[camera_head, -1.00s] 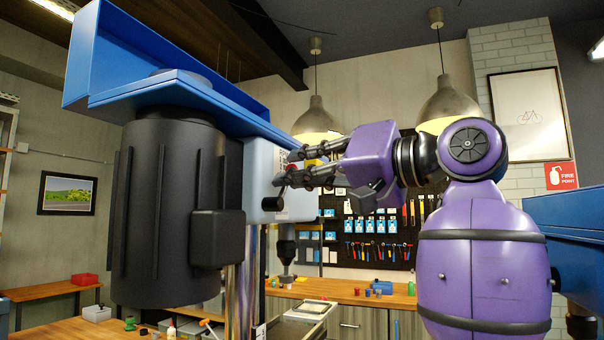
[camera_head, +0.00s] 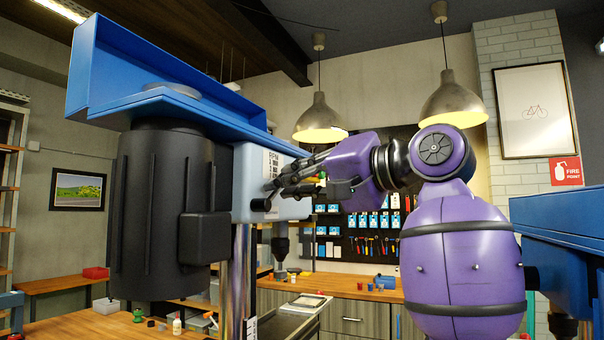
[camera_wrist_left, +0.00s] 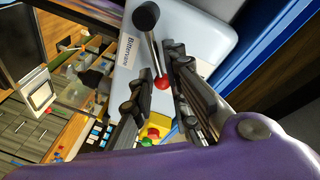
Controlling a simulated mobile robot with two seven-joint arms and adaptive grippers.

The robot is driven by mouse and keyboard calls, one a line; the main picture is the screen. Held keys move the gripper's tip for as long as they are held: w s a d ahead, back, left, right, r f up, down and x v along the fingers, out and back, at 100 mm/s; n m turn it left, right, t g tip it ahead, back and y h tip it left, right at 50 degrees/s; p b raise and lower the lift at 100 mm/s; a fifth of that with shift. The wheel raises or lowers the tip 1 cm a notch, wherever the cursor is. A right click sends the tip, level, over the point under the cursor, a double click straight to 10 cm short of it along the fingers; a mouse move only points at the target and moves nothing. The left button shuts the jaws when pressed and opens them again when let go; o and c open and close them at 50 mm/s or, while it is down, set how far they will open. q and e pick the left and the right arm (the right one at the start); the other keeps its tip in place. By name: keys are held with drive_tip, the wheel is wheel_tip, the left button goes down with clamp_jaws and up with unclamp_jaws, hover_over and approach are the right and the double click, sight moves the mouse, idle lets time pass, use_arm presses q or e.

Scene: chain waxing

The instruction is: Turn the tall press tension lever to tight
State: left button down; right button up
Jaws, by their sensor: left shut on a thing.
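The tall blue drill press (camera_head: 275,166) stands in the left half of the head view, with its black motor (camera_head: 160,212) nearest me. The tension lever shows in the left wrist view as a metal rod (camera_wrist_left: 153,48) with a black end (camera_wrist_left: 146,16) and a red ball (camera_wrist_left: 162,82). The black end (camera_head: 259,204) also shows on the press's side in the head view. My left gripper (camera_head: 271,180) is shut on the lever at its red ball end, with a finger on either side. The fingers hide the ball in the head view. My right gripper is out of view.
Yellow, red and green controls (camera_wrist_left: 154,133) sit on the press head close by the fingers. The blue belt housing (camera_head: 170,100) overhangs above the motor. A workbench (camera_head: 340,291) and a tool board stand behind. Another blue machine (camera_head: 560,230) is at the right.

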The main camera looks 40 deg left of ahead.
use_arm(q)
drive_tip(key=f+m, duration=0.1)
drive_tip(key=m, duration=0.1)
drive_tip(key=w+f+m+h+p, duration=0.1)
drive_tip(key=m, duration=0.1)
drive_tip(key=shift+a+f+m+g, duration=0.15)
drive_tip(key=shift+f+m+g, duration=0.15)
drive_tip(key=shift+m+g, duration=0.1)
drive_tip(key=shift+w+f+m+g+h+p, duration=0.1)
drive_tip(key=shift+f+m+g+h+p, duration=0.25)
drive_tip(key=shift+f+m, duration=0.7)
drive_tip(key=shift+f+m+g+h, duration=0.25)
drive_tip(key=shift+f+m+g, duration=0.1)
drive_tip(key=shift+m, duration=0.6)
drive_tip(key=c, duration=1.9)
unclamp_jaws()
